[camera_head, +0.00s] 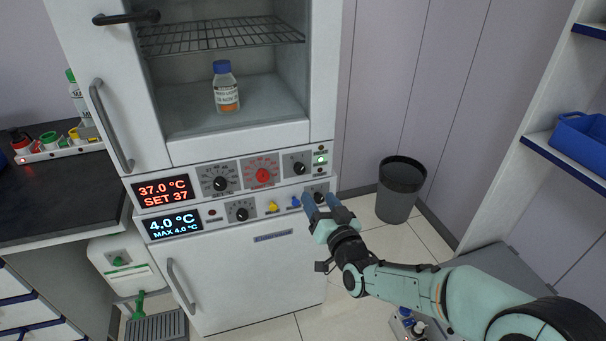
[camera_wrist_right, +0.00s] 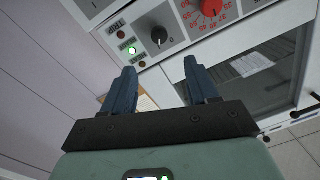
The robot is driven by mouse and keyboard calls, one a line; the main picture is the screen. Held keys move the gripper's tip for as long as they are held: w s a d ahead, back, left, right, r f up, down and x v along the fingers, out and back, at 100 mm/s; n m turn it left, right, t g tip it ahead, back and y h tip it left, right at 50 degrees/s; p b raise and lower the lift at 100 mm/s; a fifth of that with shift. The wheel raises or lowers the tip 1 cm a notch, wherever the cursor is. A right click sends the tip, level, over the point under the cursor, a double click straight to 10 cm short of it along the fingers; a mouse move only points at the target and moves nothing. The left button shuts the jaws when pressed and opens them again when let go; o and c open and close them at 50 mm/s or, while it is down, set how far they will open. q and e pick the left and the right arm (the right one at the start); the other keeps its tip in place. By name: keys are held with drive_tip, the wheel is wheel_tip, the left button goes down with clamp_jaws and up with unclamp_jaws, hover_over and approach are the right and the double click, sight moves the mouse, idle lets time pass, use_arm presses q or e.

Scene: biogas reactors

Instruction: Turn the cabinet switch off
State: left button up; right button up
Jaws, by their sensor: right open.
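The cabinet (camera_head: 105,50) is a white unit with a control panel below its chamber. At the right end of that panel is a black rotary switch (camera_head: 300,167), with a lit green lamp (camera_head: 320,160) beside it. In the right wrist view the black switch (camera_wrist_right: 158,37) sits ahead of the fingertips, near a "0" mark, with the green lamp (camera_wrist_right: 132,50) lit. My right gripper (camera_head: 322,202) is open and empty, at the lower panel, below the switch. Its blue fingers (camera_wrist_right: 160,68) are apart and do not touch the switch. My left gripper is out of view.
A red dial (camera_head: 262,175) and another black dial (camera_head: 220,184) are left of the switch. The lower unit (camera_head: 240,285) has its own knobs. A bottle (camera_head: 225,88) stands in the chamber. A grey bin (camera_head: 398,190) stands at the right.

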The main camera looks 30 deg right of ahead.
sight(301, 170)
drive_tip(key=w, duration=0.4)
drive_tip(key=w+d, duration=0.1)
drive_tip(key=w, duration=0.2)
drive_tip(key=w+d, duration=0.1)
drive_tip(key=w, duration=0.3)
drive_tip(key=shift+w+d+f, duration=0.1)
drive_tip(key=shift+w, duration=0.25)
drive_tip(key=shift+b, duration=0.3)
drive_tip(key=c, duration=1)
